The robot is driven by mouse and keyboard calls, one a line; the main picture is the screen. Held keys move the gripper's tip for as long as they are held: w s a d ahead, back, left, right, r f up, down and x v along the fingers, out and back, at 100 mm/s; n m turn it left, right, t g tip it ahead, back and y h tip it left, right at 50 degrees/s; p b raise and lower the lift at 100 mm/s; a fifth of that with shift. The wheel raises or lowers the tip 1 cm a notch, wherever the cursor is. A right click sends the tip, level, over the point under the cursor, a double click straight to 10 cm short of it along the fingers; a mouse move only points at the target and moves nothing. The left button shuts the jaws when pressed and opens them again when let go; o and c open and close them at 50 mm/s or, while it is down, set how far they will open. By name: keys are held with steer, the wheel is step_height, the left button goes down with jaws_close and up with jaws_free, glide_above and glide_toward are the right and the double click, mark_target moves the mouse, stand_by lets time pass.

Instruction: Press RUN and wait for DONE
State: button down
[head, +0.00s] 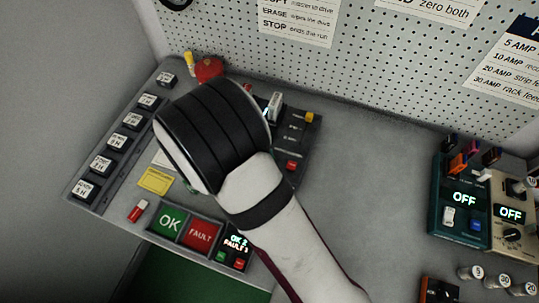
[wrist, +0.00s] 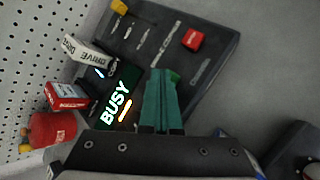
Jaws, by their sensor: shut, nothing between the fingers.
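In the wrist view a small dark display (wrist: 118,97) reads BUSY in bright letters, with an orange bar beside the word. It belongs to a dark device (wrist: 215,65) lying on the bench. My gripper (wrist: 163,75) is shut and empty, its green fingers over the device just beside the display. I cannot tell whether the fingertips touch it. No label reading RUN is legible, and the part under the fingers is hidden. In the head view my arm hides the gripper and display.
The device carries a red block (wrist: 193,39) and a yellow one (wrist: 120,7). A red box (wrist: 67,96) and a red round object (wrist: 50,129) are close by. In the head view, OK (head: 168,221) and FAULT (head: 200,235) pads lie in front; OFF units (head: 462,200) stand right.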

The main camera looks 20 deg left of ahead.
steer(key=shift+r, duration=0.85)
steer(key=shift+r, duration=2.5)
